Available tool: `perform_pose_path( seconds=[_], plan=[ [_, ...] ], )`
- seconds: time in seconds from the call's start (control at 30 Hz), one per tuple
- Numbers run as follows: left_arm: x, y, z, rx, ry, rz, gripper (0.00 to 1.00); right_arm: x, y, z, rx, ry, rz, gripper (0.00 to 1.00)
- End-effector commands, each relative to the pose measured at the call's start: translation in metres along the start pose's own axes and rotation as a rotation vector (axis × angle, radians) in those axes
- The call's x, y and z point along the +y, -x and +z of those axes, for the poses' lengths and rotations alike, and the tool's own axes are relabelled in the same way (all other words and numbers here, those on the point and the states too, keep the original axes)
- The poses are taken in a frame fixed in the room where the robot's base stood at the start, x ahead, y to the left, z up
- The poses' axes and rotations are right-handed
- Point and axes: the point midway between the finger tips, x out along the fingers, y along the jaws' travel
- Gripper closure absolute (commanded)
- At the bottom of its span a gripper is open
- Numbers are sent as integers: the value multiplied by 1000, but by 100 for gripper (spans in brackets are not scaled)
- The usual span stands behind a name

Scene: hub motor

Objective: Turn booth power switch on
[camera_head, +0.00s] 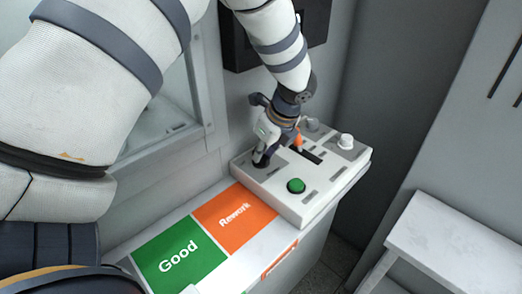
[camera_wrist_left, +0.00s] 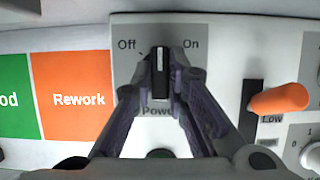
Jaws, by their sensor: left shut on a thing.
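The booth power switch (camera_wrist_left: 160,72) is a black knob with a pale line, under the printed words "Off" and "On" on the control panel (camera_head: 330,192). In the left wrist view its line points about straight up, between the two words. My left gripper (camera_wrist_left: 160,85) is shut on this knob, a fingertip on each side of it. In the head view my left gripper (camera_head: 262,160) reaches down to the left part of the panel and hides the knob. My right gripper does not show in either view.
The panel also bears an orange lever (camera_wrist_left: 280,99), a green button (camera_head: 296,186) and a white knob (camera_head: 346,141). Green "Good" (camera_head: 160,262) and orange "Rework" (camera_head: 220,230) areas lie to the left. A white table (camera_head: 460,235) stands at right.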

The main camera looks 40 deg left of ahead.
Motion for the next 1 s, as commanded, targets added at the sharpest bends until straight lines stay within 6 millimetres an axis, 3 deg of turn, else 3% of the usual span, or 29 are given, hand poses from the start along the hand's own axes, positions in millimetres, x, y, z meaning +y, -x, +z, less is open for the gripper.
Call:
perform_pose_path(
  seconds=[0.6, 1.0],
  plan=[
    [4, -2, 0, 2, -509, -205, 100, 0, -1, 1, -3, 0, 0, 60],
    [5, -2, 1, 2, -696, -283, 100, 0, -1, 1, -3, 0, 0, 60]
  ],
)
